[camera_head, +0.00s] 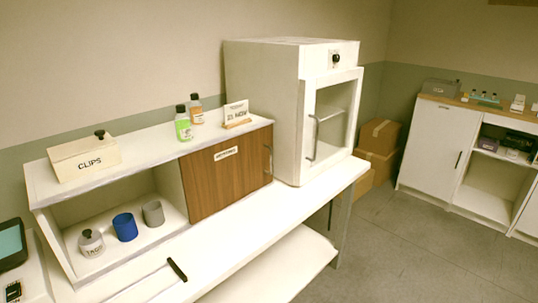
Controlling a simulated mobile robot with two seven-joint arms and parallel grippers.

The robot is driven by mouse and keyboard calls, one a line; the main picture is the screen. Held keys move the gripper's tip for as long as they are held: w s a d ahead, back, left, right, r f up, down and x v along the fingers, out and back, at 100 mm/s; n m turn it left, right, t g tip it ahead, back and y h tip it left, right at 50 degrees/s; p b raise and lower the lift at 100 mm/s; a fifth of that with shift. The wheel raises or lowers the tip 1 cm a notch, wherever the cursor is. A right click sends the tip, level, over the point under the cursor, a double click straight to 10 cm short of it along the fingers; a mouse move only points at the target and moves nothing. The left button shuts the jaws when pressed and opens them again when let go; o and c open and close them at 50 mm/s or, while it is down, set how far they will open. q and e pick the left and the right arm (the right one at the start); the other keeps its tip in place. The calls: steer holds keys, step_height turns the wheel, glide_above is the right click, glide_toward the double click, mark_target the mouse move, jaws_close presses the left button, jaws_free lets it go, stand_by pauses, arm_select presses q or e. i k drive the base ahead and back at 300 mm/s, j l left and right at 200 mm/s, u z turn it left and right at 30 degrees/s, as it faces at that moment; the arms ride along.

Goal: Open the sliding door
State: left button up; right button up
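The sliding door (228,178) is a brown wood-grain panel with a white label near its top. It covers the right part of the low white cabinet (150,146) on the table. A thin upright handle (268,159) shows near the door's right edge. The left part of the cabinet is uncovered, with a white jar (91,243) with a dark knob, a blue cup (125,227) and a grey cup (153,214) inside. What is behind the door is hidden. Neither of my grippers is in view.
On the cabinet top are a CLIPS box (84,159), a green bottle (183,126), an orange-labelled bottle (196,110) and a sign (237,113). A glass-doored white appliance (290,110) stands right of the cabinet. Cardboard boxes (378,150) and open floor (420,250) lie beyond.

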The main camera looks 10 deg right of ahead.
mark_target(215, 177)
steer(key=i+l+u, duration=0.1)
steer(key=i+l, duration=0.25)
steer(key=i+l+u, duration=0.1)
steer(key=i+l, duration=0.2)
steer(key=l, duration=0.2)
